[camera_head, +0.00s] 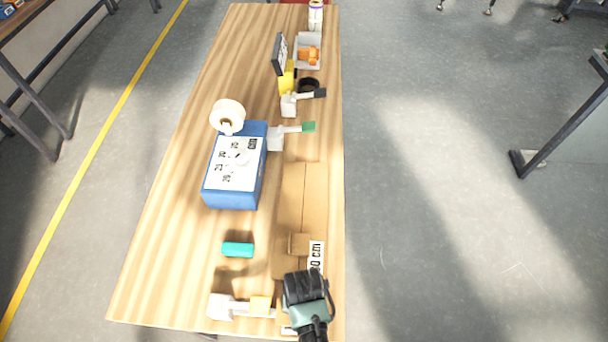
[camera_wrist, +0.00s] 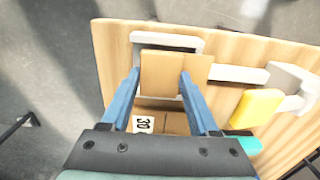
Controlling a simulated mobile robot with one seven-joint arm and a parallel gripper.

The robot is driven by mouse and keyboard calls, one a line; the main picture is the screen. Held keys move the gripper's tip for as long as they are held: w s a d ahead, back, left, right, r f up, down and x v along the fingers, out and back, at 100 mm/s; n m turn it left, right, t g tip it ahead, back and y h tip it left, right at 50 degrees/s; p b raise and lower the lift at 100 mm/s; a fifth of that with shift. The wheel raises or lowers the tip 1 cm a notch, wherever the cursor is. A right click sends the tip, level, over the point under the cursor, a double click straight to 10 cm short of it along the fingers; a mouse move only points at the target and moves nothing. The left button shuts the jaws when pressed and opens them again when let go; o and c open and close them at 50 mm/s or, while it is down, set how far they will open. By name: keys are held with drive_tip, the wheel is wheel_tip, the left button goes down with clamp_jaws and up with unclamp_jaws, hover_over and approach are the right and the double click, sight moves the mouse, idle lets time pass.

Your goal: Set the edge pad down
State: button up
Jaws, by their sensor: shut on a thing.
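The edge pad (camera_wrist: 161,74) is a tan, cardboard-coloured piece held between the two blue fingers of my gripper (camera_wrist: 160,85) in the wrist view. A tan face also shows just right of it, beside the right finger. The pad overlaps a white bracket near the table's edge; I cannot tell whether it touches. In the head view my gripper (camera_head: 306,290) is over the near right corner of the table and hides the pad. A long cardboard strip (camera_head: 302,195) lies along the right edge, with a brown block (camera_head: 299,243) and a white "30 cm" label (camera_head: 316,256).
A white clamp with a yellow part (camera_head: 260,305) lies left of my gripper. A teal block (camera_head: 237,250) and a blue box (camera_head: 236,180) stand farther back. Clamps with green (camera_head: 308,127) and dark (camera_head: 319,93) ends sit along the right side. The left strip of tabletop is clear.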

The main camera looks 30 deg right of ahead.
drive_tip(key=shift+f+b, duration=0.3)
drive_tip(key=shift+f, duration=0.3)
drive_tip(key=o, duration=1.3)
drive_tip(key=shift+o, duration=0.2)
drive_tip(key=shift+r, duration=0.1)
drive_tip(key=shift+w+r, duration=0.1)
drive_tip(key=shift+r, duration=0.2)
wheel_tip(320, 180, up, 13)
drive_tip(key=shift+f+p, duration=0.2)
drive_tip(key=shift+p, duration=0.1)
